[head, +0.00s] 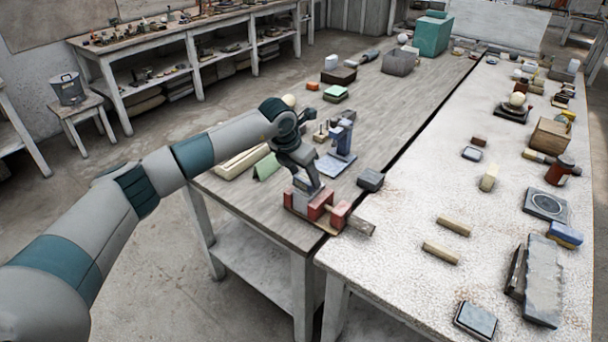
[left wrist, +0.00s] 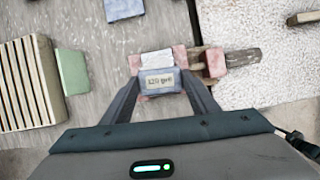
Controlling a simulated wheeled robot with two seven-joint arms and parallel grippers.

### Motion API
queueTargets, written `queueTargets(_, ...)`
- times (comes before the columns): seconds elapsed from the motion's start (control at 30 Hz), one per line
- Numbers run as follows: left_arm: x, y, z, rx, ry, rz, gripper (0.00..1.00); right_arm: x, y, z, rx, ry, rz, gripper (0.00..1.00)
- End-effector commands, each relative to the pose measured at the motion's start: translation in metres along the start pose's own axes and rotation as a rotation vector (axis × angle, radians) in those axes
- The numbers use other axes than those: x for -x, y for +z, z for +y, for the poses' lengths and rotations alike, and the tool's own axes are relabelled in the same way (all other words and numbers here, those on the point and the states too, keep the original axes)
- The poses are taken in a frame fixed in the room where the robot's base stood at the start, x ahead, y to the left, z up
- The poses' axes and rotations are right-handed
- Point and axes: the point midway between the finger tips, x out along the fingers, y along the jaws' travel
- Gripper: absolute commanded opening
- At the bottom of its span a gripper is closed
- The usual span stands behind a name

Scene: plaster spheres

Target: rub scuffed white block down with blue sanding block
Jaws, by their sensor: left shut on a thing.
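The blue sanding block (left wrist: 161,82), with a pale label marked with grit, is between the fingers of my left gripper (left wrist: 161,88) in the left wrist view. The gripper is shut on it. The white block (left wrist: 157,59) shows just beyond the sanding block, set in a red vise (left wrist: 136,63). The sanding block hides part of it; scuffs on it are too small to make out. I cannot tell whether the two blocks touch. In the head view my left gripper (head: 307,187) points down over the red vise (head: 328,214) at the near bench corner. My right gripper is not in view.
A blue stand (head: 343,138) rises just behind the vise. A green piece (head: 267,168) and pale wooden strips (head: 242,161) lie left of it. A dark grey block (head: 371,180) sits to the right. The pale speckled bench (head: 390,262) holds wooden bars and scattered tools, with bare patches between.

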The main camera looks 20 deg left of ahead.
Motion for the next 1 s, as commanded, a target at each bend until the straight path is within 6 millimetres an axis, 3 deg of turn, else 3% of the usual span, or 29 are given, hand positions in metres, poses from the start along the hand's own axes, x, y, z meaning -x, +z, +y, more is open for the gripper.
queueTargets(1.0, -0.01, -0.004, -0.006, -0.001, 0.0, -0.001, 0.29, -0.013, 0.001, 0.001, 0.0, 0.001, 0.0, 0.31)
